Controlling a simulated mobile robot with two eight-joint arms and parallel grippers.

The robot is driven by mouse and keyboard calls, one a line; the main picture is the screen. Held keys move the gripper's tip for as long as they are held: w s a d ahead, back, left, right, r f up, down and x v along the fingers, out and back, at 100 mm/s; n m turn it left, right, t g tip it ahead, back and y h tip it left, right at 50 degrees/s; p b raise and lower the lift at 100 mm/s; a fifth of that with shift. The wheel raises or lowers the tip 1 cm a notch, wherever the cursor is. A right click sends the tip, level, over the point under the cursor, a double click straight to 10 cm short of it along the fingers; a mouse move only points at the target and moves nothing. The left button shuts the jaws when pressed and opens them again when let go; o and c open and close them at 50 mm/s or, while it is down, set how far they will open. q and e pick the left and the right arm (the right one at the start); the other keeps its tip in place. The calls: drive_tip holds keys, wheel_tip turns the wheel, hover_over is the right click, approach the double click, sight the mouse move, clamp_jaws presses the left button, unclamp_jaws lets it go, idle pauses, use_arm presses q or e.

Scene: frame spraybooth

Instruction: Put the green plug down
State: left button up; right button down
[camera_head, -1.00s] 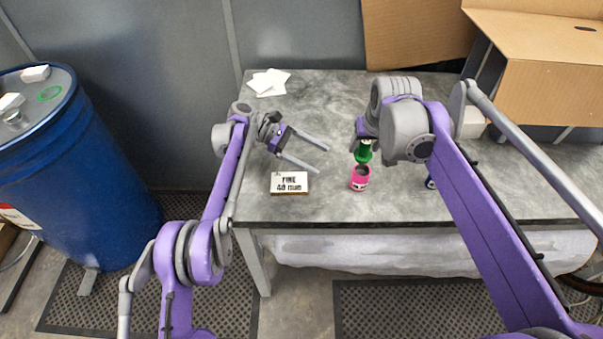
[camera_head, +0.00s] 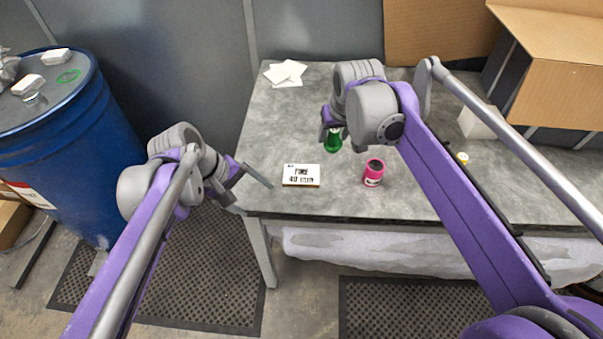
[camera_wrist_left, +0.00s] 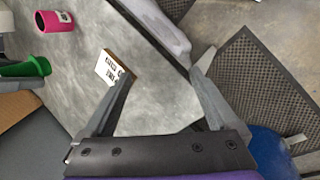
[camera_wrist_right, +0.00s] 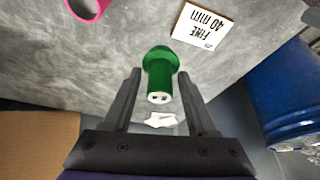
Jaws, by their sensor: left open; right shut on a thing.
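The green plug (camera_head: 333,141) is in my right gripper (camera_head: 333,122), over the table to the left of the pink container. In the right wrist view the plug (camera_wrist_right: 160,68) sits between the two fingers, wide round head outward. I cannot tell whether it touches the table. The pink container (camera_head: 373,173) stands open on the table, apart from the plug; it also shows in the left wrist view (camera_wrist_left: 54,21). My left gripper (camera_head: 252,188) is open and empty at the table's front left corner, left of the labelled box.
A small box marked FINE 40 mm (camera_head: 301,175) lies near the table's front edge. White sheets (camera_head: 285,73) lie at the back left. Cardboard boxes (camera_head: 560,90) stand at the back right. A blue drum (camera_head: 75,150) stands left of the table. The table's left middle is clear.

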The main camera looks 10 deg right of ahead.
drive_tip(key=a, duration=0.4)
use_arm(q)
drive_tip(key=s+a+f+m+t+y, duration=0.2)
drive_tip(key=s+a+f+m, duration=0.1)
drive_tip(key=s+a, duration=0.4)
drive_tip(key=s+a+f+m+t+y+b, duration=0.1)
drive_tip(key=s+a+f+m+t+y, duration=0.1)
drive_tip(key=s+a+f, duration=0.4)
drive_tip(key=s+y, duration=0.1)
drive_tip(key=s, duration=0.2)
drive_tip(key=shift+a+m, duration=0.35)
drive_tip(key=shift+m, duration=0.05)
use_arm(e)
drive_tip(key=n, duration=0.2)
hover_over(299, 168)
drive_tip(key=s, duration=0.2)
drive_tip(key=shift+y, duration=0.3)
wheel_tip(299, 168, down, 9)
drive_tip(key=shift+d+f, duration=0.15)
drive_tip(key=shift+f, duration=0.05)
drive_tip(key=shift+f, duration=0.15)
use_arm(q)
drive_tip(key=shift+f, duration=0.1)
use_arm(e)
drive_tip(key=shift+c, duration=1)
unclamp_jaws()
